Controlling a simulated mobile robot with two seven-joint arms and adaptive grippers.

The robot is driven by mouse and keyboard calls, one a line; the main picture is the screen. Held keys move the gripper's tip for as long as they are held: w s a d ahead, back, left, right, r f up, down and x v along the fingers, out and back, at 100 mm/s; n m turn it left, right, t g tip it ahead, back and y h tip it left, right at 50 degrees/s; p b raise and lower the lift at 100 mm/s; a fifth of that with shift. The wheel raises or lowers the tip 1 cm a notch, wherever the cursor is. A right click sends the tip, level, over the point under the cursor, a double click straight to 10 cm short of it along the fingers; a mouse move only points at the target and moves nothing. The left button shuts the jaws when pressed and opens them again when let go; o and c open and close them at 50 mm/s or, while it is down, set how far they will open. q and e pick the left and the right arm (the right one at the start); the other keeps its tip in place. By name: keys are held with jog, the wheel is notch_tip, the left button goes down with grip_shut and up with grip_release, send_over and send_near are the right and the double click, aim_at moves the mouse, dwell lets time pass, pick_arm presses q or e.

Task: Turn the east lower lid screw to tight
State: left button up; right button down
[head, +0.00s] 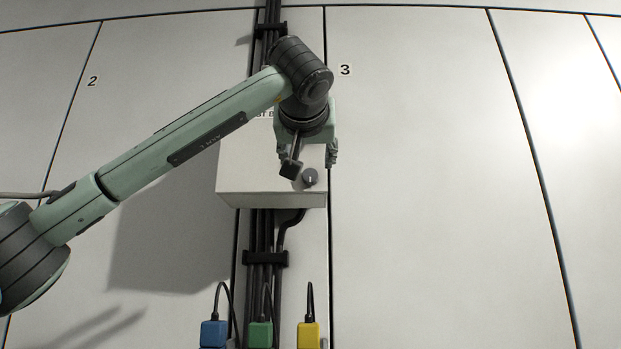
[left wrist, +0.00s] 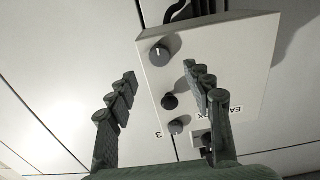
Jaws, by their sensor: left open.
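A pale box (head: 265,185) is mounted on the wall, with part of a label showing behind my arm. A grey round lid screw (head: 310,177) with a light mark sits at its lower right corner. It also shows in the left wrist view (left wrist: 160,51), where the box appears upside down. My left gripper (head: 308,155) is open in front of the box, just above this screw in the head view. In the left wrist view the lower screw lies just beyond the gap between the open fingers (left wrist: 160,73); nothing is held. My right gripper is not in view.
A black knob (left wrist: 169,101) and another grey screw (left wrist: 178,126) sit along the same side of the box. Black cables (head: 262,235) run above and below it. Blue (head: 213,334), green (head: 260,335) and yellow (head: 308,335) connectors stand below. The wall at right is clear.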

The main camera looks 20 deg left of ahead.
aim_at(310, 175)
pick_arm(q)
jog(key=x, duration=0.7)
jog(key=c, duration=1.2)
